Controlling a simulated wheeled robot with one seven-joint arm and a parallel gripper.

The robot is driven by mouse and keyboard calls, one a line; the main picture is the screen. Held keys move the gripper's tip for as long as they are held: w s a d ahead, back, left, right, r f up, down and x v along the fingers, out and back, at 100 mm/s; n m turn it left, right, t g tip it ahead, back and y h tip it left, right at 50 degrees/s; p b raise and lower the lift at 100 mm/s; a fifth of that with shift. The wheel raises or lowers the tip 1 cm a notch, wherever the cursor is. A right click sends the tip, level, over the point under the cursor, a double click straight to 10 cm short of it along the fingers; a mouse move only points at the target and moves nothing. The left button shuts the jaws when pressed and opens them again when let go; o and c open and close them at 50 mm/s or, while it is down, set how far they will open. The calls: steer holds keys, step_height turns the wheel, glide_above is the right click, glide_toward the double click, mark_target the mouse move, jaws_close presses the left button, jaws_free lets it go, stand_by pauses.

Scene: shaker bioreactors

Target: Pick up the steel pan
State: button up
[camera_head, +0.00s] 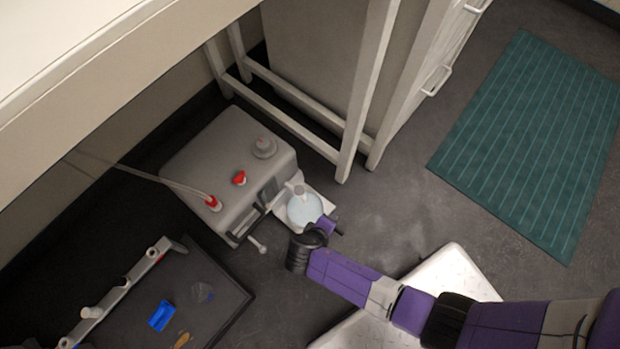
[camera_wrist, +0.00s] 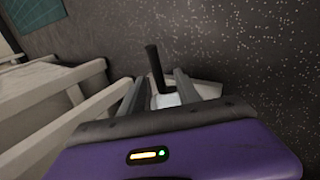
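No pan can be told for certain. A pale, shiny round vessel (camera_head: 305,211), possibly the steel pan, sits on a small light ledge at the front of a grey machine (camera_head: 215,165). My gripper (camera_head: 328,226) is low beside the vessel, on its lower right; contact cannot be told. In the wrist view my gripper (camera_wrist: 160,78) has its two grey fingers apart. A dark upright rod, perhaps a handle (camera_wrist: 154,67), and a pale surface (camera_wrist: 166,101) show between them. The gripper's body hides what lies below.
A white table edge (camera_head: 95,75) overhangs the upper left. Pale frame legs (camera_head: 368,90) stand behind the machine. A dark tray-like unit (camera_head: 205,285) with a blue piece (camera_head: 161,315) lies at lower left. A green mat (camera_head: 535,140) covers open floor at right.

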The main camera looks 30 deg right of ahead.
steer(key=shift+b+x, duration=0.3)
steer(key=shift+x, duration=0.7)
jaws_close()
stand_by(0.6)
